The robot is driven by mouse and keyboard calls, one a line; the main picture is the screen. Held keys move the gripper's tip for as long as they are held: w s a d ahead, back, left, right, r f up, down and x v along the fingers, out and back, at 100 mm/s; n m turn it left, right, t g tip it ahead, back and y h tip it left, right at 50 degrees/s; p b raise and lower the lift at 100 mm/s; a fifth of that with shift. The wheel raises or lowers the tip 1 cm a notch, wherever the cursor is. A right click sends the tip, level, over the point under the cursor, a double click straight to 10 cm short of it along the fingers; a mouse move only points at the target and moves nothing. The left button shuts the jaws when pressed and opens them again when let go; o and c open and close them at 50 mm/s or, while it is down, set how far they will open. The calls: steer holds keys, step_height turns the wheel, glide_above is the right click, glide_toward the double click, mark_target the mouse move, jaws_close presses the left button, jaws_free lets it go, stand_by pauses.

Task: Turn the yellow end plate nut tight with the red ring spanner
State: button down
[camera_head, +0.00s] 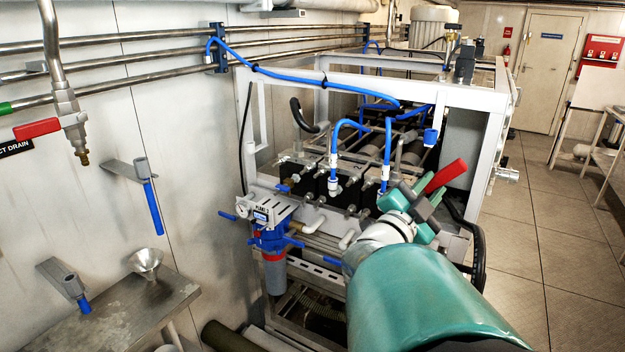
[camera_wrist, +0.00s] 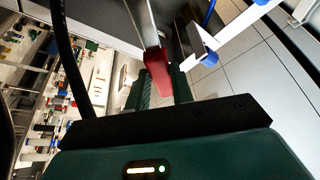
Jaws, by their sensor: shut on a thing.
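My gripper (camera_head: 428,205), with green fingers, is raised in front of the right part of the white-framed machine (camera_head: 490,150). It is shut on the red ring spanner (camera_head: 445,176), whose red part sticks out up and to the right. In the wrist view the spanner (camera_wrist: 157,70) shows its red grip between the fingers (camera_wrist: 160,88), with a thin grey shank running up out of the picture. The spanner's ring end is not clear in either view. I cannot pick out the yellow end plate nut; my arm and gripper cover part of the machine's front.
Blue hoses (camera_head: 310,80) loop over the frame. A blue filter housing (camera_head: 270,238) hangs at the machine's front left. A metal bench with a funnel (camera_head: 146,263) stands at lower left. A red-handled valve (camera_head: 38,129) hangs upper left. The floor at right (camera_head: 550,230) is clear.

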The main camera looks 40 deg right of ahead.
steer(key=shift+w+r, duration=0.1)
steer(key=shift+r, duration=0.05)
steer(key=shift+d, duration=0.15)
steer(key=shift+w+d, duration=0.5)
steer(key=shift+d, duration=0.4)
steer(key=shift+w+d, duration=0.3)
steer(key=shift+d, duration=0.4)
steer(key=shift+w+d, duration=0.25)
steer(key=shift+d, duration=0.3)
steer(key=shift+w+d, duration=0.2)
steer(key=shift+d, duration=0.35)
steer(key=shift+s+d+f+m+g+y, duration=0.15)
steer(key=shift+s+f+m+g, duration=0.25)
steer(key=shift+m, duration=0.4)
steer(key=shift+s+d+f+m+g+y, duration=0.2)
steer(key=shift+s+f+m, duration=0.25)
steer(key=shift+m, duration=0.35)
steer(key=shift+f+m, duration=0.25)
steer(key=shift+m, duration=0.05)
